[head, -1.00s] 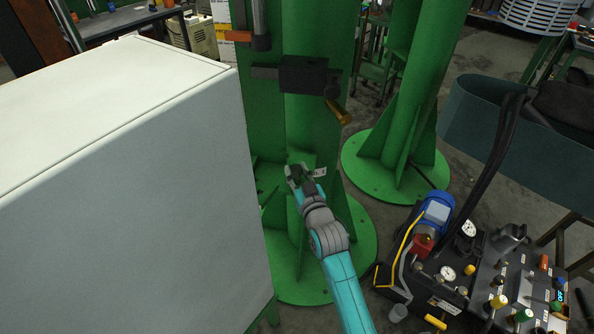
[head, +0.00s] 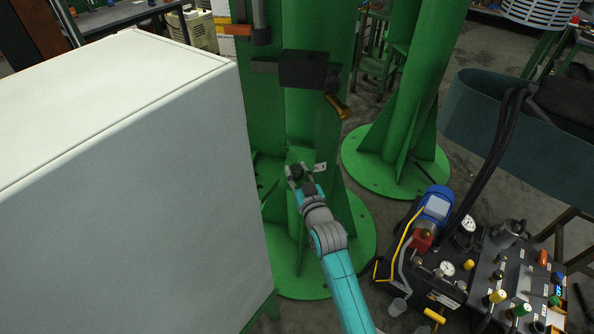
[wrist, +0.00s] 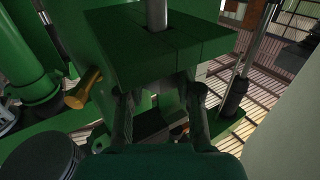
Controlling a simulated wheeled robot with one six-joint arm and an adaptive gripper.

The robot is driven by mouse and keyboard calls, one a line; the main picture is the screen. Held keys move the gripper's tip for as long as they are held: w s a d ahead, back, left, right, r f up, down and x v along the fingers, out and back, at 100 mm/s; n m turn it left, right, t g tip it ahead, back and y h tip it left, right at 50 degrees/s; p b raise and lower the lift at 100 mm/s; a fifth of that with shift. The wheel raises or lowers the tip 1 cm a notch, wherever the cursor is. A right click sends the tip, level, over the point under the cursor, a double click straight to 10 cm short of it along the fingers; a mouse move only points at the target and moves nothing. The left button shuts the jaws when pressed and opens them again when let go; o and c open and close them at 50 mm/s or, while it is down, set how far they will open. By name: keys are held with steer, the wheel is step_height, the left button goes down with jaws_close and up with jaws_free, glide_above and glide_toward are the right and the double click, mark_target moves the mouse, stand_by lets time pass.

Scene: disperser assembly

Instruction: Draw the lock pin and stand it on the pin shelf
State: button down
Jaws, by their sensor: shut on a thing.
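My gripper (head: 298,173) is low at the front of the green column (head: 309,125), just under a small green block. In the wrist view its two dark fingers (wrist: 161,112) reach toward that green block (wrist: 165,48), one on each side. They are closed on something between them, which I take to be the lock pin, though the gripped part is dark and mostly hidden. A grey metal rod (wrist: 156,14) stands upright in a slot in the block. A small white label (head: 320,167) is right of the gripper. I cannot make out the pin shelf for certain.
A large white cabinet (head: 120,170) stands close on the left. A dark block (head: 304,70) with a brass-coloured handle (head: 338,106) is on the column above my gripper. A hydraulic unit (head: 480,285) with hoses and gauges stands at the right. A second green column (head: 410,110) is behind.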

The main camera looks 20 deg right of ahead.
steer(key=shift+f, duration=0.7)
steer(key=c, duration=0.7)
jaws_free()
steer(key=shift+s, duration=0.1)
steer(key=s, duration=1.1)
steer(key=shift+s, duration=0.4)
